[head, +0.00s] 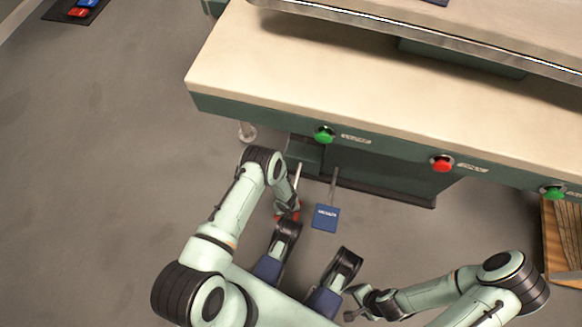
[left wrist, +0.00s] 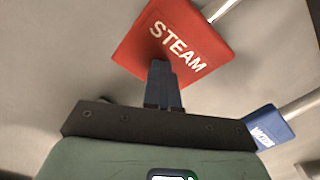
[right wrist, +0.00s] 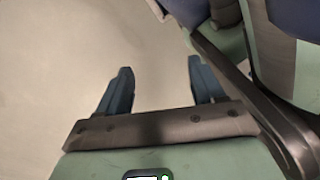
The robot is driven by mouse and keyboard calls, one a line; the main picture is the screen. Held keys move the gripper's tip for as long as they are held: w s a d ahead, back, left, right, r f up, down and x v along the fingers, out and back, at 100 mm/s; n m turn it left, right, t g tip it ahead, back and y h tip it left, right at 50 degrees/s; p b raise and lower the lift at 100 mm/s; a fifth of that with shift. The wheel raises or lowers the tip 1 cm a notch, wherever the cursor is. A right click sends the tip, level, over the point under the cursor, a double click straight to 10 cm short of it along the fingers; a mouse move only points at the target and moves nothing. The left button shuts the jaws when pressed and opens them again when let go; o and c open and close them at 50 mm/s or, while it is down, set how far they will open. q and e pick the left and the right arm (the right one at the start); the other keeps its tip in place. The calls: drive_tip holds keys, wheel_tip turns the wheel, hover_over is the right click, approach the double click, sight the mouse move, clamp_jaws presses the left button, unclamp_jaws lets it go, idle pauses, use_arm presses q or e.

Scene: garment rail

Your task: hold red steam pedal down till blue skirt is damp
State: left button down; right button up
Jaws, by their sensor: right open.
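The red pedal marked STEAM (left wrist: 185,35) fills the top of the left wrist view. In the head view only a little of the red pedal (head: 288,215) shows beneath my left gripper (head: 291,207). The left gripper's fingers (left wrist: 161,80) are closed together with nothing between them, and their tips overlap the pedal's near part. I cannot tell how far the pedal is pressed. My right gripper (head: 352,304) is open and empty; its spread fingers show over bare floor in the right wrist view (right wrist: 160,85). I cannot make out the blue skirt.
A blue pedal (head: 326,217) sits just right of the red one; it also shows in the left wrist view (left wrist: 268,128). The pale worktop (head: 300,80) above has green and red buttons on its front. A wooden crate (head: 553,240) stands at right.

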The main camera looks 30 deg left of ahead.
use_arm(q)
drive_tip(key=p, duration=0.4)
drive_tip(key=shift+s+a, duration=0.2)
wheel_tip(320, 180, up, 4)
drive_tip(key=p, duration=0.2)
drive_tip(key=shift+w+p, duration=0.15)
drive_tip(key=shift+p, duration=0.15)
drive_tip(key=shift+r+p, duration=0.3)
drive_tip(key=shift+r, duration=0.15)
drive_tip(key=shift+d, duration=0.1)
use_arm(e)
drive_tip(key=w+a+r+t, duration=0.2)
drive_tip(key=w+r+t, duration=0.2)
drive_tip(key=w+r, duration=0.6)
drive_tip(key=shift+w+a+n, duration=0.15)
drive_tip(key=shift+w+n, duration=0.25)
drive_tip(key=shift+w, duration=0.35)
drive_tip(key=shift+f, duration=0.1)
